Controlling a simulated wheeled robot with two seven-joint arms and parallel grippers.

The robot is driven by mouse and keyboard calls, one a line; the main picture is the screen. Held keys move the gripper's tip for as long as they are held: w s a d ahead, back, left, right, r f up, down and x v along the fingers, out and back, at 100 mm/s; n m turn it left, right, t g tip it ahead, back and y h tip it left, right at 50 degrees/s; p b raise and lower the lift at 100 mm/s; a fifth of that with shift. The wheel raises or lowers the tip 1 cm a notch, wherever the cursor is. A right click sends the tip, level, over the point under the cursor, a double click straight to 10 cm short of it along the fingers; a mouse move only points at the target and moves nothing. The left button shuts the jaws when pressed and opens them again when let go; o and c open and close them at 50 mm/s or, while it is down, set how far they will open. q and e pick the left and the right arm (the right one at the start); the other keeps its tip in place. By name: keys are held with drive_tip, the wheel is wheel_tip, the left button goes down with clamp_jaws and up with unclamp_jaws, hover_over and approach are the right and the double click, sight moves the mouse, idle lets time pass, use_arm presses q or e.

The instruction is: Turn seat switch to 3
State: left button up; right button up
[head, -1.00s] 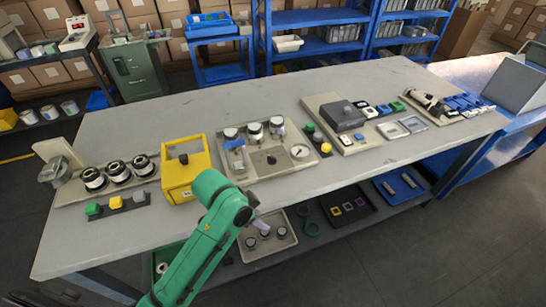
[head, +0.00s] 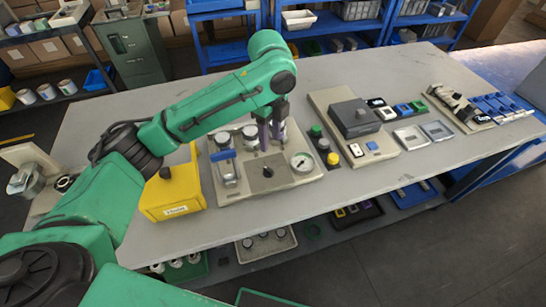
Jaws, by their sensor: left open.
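A beige panel (head: 225,196) on the table bears a small black knob (head: 267,172), likely the seat switch, on a dark square plate. Its markings are too small to read. My left arm reaches in from the left, and my left gripper (head: 273,143) points down over the panel. Its purple fingers are apart and hold nothing that I can see. They are in front of the white-and-black round parts at the panel's back, just behind the knob in the picture. Whether they touch anything, I cannot tell. My right gripper is not in view.
A round gauge (head: 302,162) is right of the knob, and a blue-handled clamp (head: 226,160) left. A yellow box (head: 172,197) stands left of the panel. Green, black and yellow buttons (head: 324,145) and a dark grey box (head: 355,117) stand right. The front table strip is clear.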

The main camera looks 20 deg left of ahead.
sight(270, 170)
use_arm(q)
drive_tip(key=f, duration=0.6)
drive_tip(key=s+f, duration=0.1)
drive_tip(key=f, duration=0.2)
drive_tip(key=shift+p, duration=0.3)
drive_tip(key=f, duration=0.2)
drive_tip(key=shift+w+f, duration=0.2)
drive_tip(key=shift+f, duration=0.1)
drive_tip(key=shift+s+f, duration=0.1)
drive_tip(key=shift+s, duration=0.05)
drive_tip(key=shift+c, duration=1.2)
clamp_jaws()
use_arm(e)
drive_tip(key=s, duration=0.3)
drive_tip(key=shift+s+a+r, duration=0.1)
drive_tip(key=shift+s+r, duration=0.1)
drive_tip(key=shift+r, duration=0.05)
